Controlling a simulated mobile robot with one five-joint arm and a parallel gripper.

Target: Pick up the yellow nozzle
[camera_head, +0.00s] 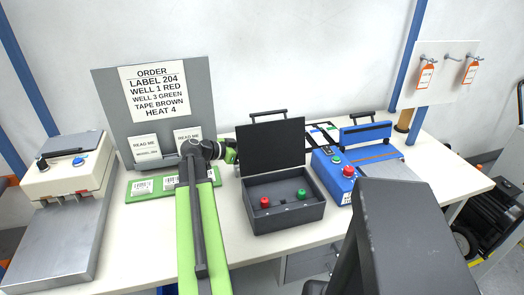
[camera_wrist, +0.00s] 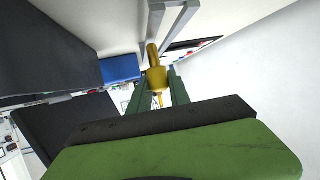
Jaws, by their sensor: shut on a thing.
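The yellow nozzle (camera_wrist: 157,76) is between the two green fingers of my gripper (camera_wrist: 159,92) in the wrist view. In the head view my green arm reaches over the table and my gripper (camera_head: 231,152) shows small beside the open black case. The nozzle cannot be made out in the head view.
The open black case (camera_head: 285,213) holds a red and a green piece. A blue box with a red button (camera_head: 335,178) stands to its right. A grey order board (camera_head: 110,105) stands behind my arm. A white machine (camera_head: 65,170) is at the left. Bare table (camera_head: 135,232) shows front left.

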